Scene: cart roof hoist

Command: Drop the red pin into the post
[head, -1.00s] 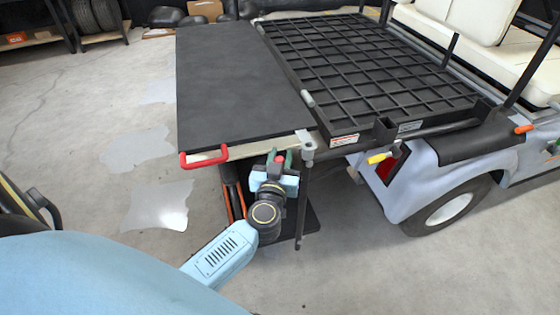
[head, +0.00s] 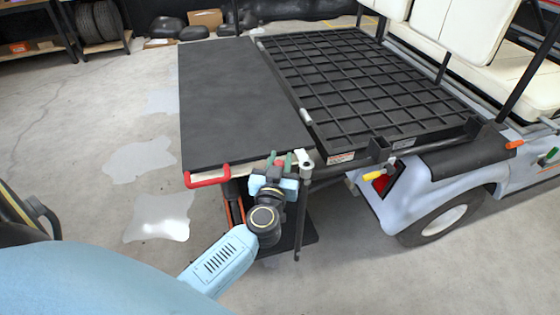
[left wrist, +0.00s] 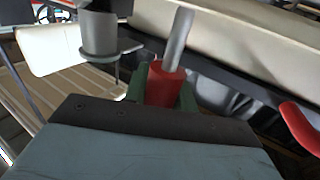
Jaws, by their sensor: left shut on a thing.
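The red pin (left wrist: 164,86) is held between the green fingers of my left gripper (head: 279,161), with its bare grey shaft (left wrist: 179,38) sticking out beyond the red part. In the head view only a small red bit shows between the fingers. A grey post (head: 304,163) with a dark rod below it stands just right of the gripper, at the corner of the black panel. In the left wrist view the post (left wrist: 100,35) is left of the pin, and the two look apart. The post's opening cannot be made out. My right gripper is out of view.
The black panel (head: 240,105) with a red handle (head: 207,177) lies left of the black roof rack (head: 370,90). Open floor lies at the left and front.

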